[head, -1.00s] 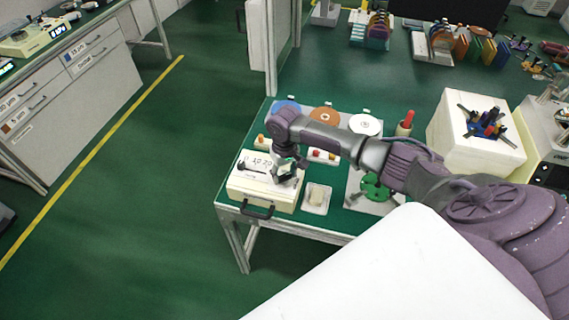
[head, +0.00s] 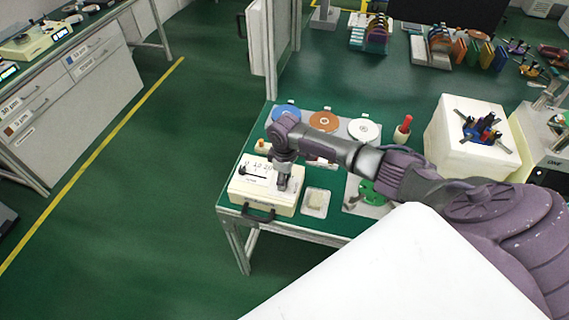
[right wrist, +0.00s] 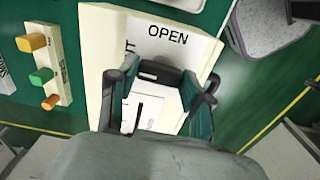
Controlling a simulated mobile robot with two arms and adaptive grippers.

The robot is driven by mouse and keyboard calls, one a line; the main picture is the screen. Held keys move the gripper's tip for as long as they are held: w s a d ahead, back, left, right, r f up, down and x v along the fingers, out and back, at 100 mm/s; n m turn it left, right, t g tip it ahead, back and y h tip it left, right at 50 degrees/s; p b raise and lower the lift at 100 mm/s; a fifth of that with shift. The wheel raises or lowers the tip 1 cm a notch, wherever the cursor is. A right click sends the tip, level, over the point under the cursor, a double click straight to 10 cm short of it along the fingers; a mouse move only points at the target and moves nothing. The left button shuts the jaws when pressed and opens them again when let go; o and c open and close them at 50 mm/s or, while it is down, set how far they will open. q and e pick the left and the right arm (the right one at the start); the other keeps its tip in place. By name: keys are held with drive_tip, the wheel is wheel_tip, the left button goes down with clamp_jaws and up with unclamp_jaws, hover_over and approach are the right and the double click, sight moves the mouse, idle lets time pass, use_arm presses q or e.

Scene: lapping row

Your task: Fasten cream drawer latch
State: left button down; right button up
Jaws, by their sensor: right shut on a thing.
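The cream drawer box (head: 262,200) stands at the near left corner of the green-topped table, with a black pull handle (head: 258,215) on its front. A white label with markings and a dark line lies on its top. My right gripper (head: 283,184) points down onto the right part of that top. In the right wrist view, its fingers (right wrist: 160,78) are shut on a small dark piece, which looks like the latch (right wrist: 161,72), beside the word OPEN on the label (right wrist: 168,36). The fingers partly hide the latch. My left gripper is not in view.
A pale tray (head: 316,202) sits close right of the box. Blue, orange and white discs (head: 323,122) lie behind, and a green part (head: 372,192) lies to the right. A large cream block with tools (head: 470,150) stands farther right. The floor at left is clear.

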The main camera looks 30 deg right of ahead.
drive_tip(key=shift+n, duration=0.3)
idle(0.4)
drive_tip(key=o, duration=1.2)
drive_tip(key=shift+c, duration=0.2)
drive_tip(key=shift+r, duration=0.1)
wheel_tip(320, 180, up, 12)
